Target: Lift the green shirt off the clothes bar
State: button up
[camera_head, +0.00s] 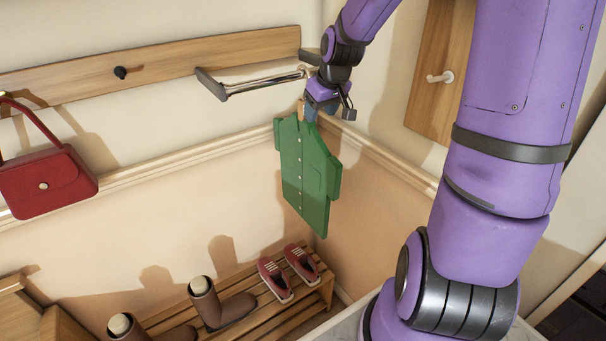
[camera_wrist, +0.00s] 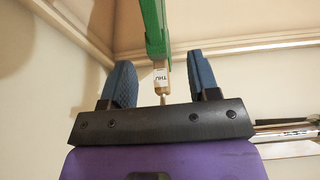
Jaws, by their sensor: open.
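The green shirt (camera_head: 307,170) hangs below the right end of the metal clothes bar (camera_head: 265,84), in the corner. It also shows edge-on at the top of the wrist view (camera_wrist: 153,25). A small wooden hanger piece with a label (camera_wrist: 161,76) and a thin hook shaft joins it. My gripper (camera_head: 310,108) is at the top of the shirt. In the wrist view its two blue fingers (camera_wrist: 161,70) are open, one on each side of the hanger piece, with gaps on both sides. The hook's contact with the bar is hidden.
A wooden wall board (camera_head: 180,67) with a black peg (camera_head: 121,72) carries the bar. A red handbag (camera_head: 45,183) hangs at left. A wooden shoe rack (camera_head: 270,313) with brown boots (camera_head: 205,303) and red shoes (camera_head: 274,279) stands below. Another wooden board (camera_head: 432,110) is at right.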

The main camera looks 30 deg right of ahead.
aim_at(313, 137)
jog(key=shift+w+d+f, duration=0.3)
jog(key=shift+w+f, duration=0.05)
jog(key=shift+f, duration=0.25)
jog(key=shift+x, duration=5.05)
jog(key=shift+d, duration=0.15)
grip_shut()
